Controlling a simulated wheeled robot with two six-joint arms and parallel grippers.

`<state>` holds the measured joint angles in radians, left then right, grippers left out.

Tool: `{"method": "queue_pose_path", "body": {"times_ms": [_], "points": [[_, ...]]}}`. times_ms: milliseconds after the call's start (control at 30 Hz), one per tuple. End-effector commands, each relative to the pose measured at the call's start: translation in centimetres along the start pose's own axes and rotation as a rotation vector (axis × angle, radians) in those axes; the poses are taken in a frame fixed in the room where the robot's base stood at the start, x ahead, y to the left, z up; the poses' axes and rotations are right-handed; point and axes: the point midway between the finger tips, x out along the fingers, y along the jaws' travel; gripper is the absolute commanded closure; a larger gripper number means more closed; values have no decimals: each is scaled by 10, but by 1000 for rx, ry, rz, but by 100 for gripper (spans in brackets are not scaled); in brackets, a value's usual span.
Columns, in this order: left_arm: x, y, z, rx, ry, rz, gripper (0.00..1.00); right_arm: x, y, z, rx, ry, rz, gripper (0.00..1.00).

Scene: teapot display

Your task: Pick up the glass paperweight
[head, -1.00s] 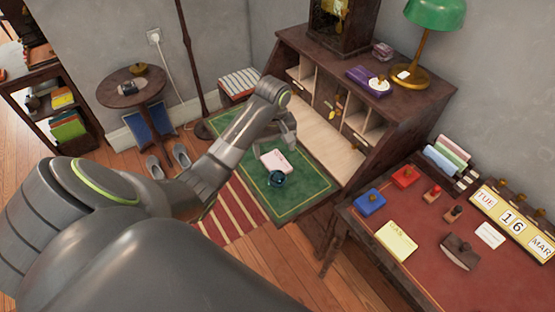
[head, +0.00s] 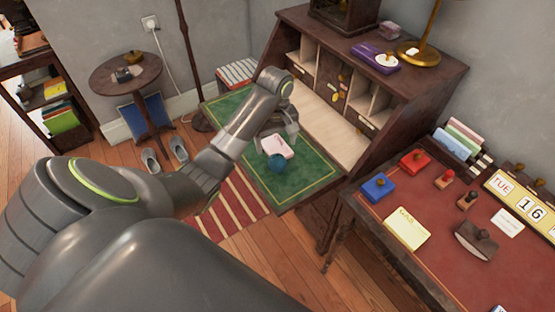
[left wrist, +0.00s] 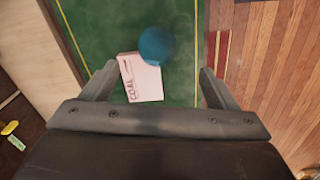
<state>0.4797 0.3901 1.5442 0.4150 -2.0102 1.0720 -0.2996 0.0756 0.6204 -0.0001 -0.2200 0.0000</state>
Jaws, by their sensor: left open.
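The glass paperweight (head: 277,162) is a round teal-blue ball on the green desk leaf. In the left wrist view the paperweight (left wrist: 157,46) sits at the far corner of a pale pink booklet (left wrist: 143,80) with writing like "COAL", overlapping it in the picture. I cannot tell whether they touch. My left gripper (left wrist: 158,70) is open and empty, its fingers on either side of the booklet in the picture, with the ball beyond the tips. In the head view the left gripper (head: 279,137) is over the leaf beside the booklet, behind the ball. My right gripper is not in view.
The dark wooden desk's pigeonholes (head: 345,90) rise behind the green leaf (head: 305,182). A red-topped table (head: 425,255) with stamps, ink pads and a calendar stands at the right. A small round table (head: 104,84) stands at the back left.

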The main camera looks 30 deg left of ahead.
Motion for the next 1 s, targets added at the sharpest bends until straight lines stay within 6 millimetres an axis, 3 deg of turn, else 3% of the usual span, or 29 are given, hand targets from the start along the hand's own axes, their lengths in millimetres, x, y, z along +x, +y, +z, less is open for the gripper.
{"method": "queue_pose_path", "body": {"times_ms": [33, 200, 567, 1000], "points": [[12, 0, 0, 0, 0, 0, 19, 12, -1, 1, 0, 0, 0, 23], [31, 0, 0, 0, 0, 0, 19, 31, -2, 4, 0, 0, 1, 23], [45, 1, 0, 0, 0, 0, 19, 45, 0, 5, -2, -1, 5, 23], [91, 4, 2, 1, -1, -1, 19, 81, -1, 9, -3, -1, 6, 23]]}}
